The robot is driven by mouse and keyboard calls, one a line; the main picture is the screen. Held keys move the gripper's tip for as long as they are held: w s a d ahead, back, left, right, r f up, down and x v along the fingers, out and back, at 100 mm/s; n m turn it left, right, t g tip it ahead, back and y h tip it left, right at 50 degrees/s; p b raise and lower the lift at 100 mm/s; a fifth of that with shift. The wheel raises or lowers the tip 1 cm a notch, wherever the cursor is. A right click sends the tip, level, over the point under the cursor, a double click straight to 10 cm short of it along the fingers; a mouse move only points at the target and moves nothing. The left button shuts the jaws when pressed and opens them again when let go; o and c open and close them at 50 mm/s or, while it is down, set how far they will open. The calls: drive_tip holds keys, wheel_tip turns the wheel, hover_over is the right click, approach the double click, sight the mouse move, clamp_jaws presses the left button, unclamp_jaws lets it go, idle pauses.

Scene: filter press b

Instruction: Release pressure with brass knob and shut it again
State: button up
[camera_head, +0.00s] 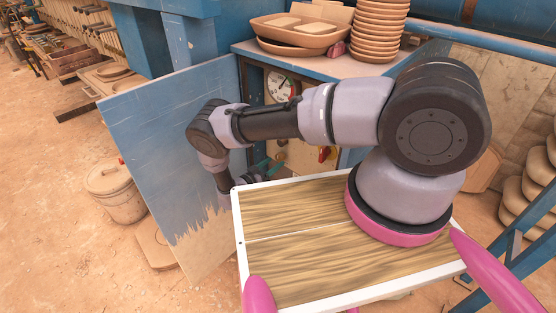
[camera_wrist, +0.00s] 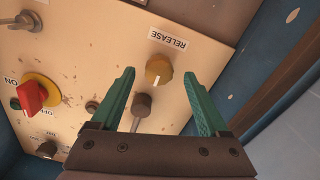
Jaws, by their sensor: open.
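The brass knob (camera_wrist: 159,70) sits on a cream control panel (camera_wrist: 100,55), beside a label reading RELEASE (camera_wrist: 168,39). A white mark shows on the knob's face. My gripper (camera_wrist: 164,98) is open, with its green fingers pointing at the panel on either side of the knob in the wrist view. Nothing is between the fingertips that I can see held; whether they reach the knob's depth I cannot tell. In the head view my gripper (camera_head: 262,170) is small, in front of the panel and partly hidden by my arm. The knob cannot be made out there.
A red switch on a yellow base (camera_wrist: 33,95), a toggle (camera_wrist: 25,20) and a dark-tipped lever (camera_wrist: 141,104) share the panel. A pressure gauge (camera_head: 279,86) sits above. An open blue door (camera_head: 165,150) stands left. Stacked plates (camera_head: 379,25) rest on top.

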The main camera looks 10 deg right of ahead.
sight(278, 160)
drive_tip(key=shift+x, duration=1.85)
clamp_jaws()
